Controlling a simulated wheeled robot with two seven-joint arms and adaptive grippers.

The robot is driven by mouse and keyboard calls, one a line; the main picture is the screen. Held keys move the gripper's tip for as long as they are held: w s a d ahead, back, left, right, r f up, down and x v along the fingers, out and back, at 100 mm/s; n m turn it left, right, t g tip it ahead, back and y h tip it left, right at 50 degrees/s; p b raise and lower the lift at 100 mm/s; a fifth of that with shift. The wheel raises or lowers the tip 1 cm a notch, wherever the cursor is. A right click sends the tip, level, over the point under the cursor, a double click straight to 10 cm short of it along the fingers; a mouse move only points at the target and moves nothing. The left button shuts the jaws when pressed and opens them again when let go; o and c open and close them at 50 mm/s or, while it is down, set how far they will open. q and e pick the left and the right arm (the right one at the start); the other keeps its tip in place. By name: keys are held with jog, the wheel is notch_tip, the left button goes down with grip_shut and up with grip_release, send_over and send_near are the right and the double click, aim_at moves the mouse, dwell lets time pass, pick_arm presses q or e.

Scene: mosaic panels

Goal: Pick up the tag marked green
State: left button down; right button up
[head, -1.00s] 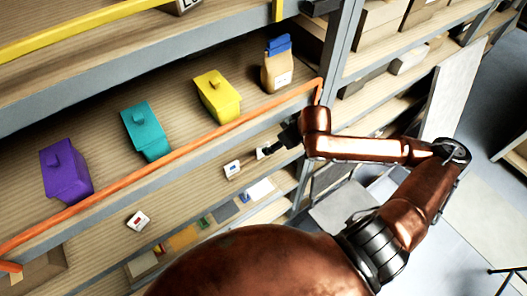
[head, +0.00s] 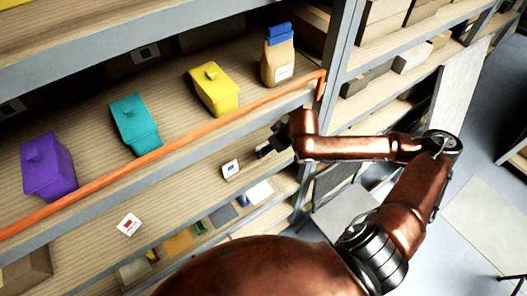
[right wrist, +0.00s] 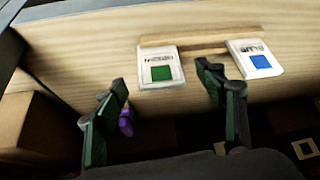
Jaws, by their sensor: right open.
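The green tag (right wrist: 162,68) is a white square card with a green square and blurred dark lettering, on the light wooden shelf. In the right wrist view it lies just beyond and between the fingertips of my right gripper (right wrist: 163,82), which is open and empty. A blue-square tag (right wrist: 256,60) lies to its right, outside the fingers. In the head view my right gripper (head: 273,141) is beside the shelf and largely hides a tag there. The blue tag (head: 231,169) and a red-marked tag (head: 130,223) lie to its left. My left gripper is not in view.
The orange rail (head: 150,158) edges the shelf above, holding a purple box (head: 48,168), teal box (head: 135,123), yellow box (head: 214,90) and paper bag (head: 279,62). A grey upright (head: 340,70) stands right. A lower shelf holds coloured items (head: 178,244).

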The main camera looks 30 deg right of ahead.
jog(key=x, duration=0.4)
jog(key=shift+r, duration=0.1)
jog(key=shift+c, duration=0.5)
jog(key=c, duration=0.9)
